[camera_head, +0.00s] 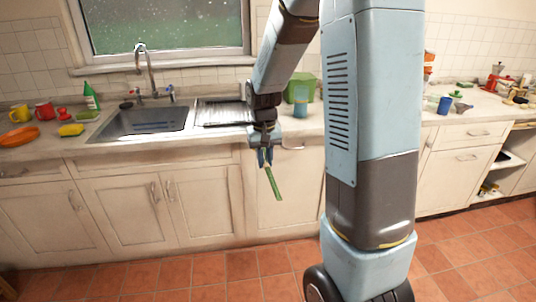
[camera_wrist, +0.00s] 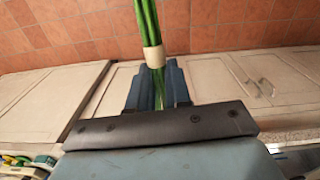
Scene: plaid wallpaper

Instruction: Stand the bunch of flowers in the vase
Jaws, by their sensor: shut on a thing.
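My gripper (camera_head: 265,157) is shut on the green stems of the bunch of flowers (camera_head: 273,183). It hangs in front of the cabinet doors, below the counter's edge, and the stems slant down to the right. In the wrist view the stems (camera_wrist: 147,22) pass between the fingers (camera_wrist: 158,88), with a pale band around them just beyond the fingertips. No flower heads show in either view. A blue-green vessel (camera_head: 301,96), which may be the vase, stands on the counter right of the drainer, up and to the right of my gripper.
A green box (camera_head: 306,88) is just behind the vessel. The sink (camera_head: 150,121) and ridged drainer (camera_head: 222,112) lie to the left. Mugs, a green bottle (camera_head: 91,96) and an orange plate (camera_head: 18,135) stand at far left. A blue cup (camera_head: 445,105) stands right of my column.

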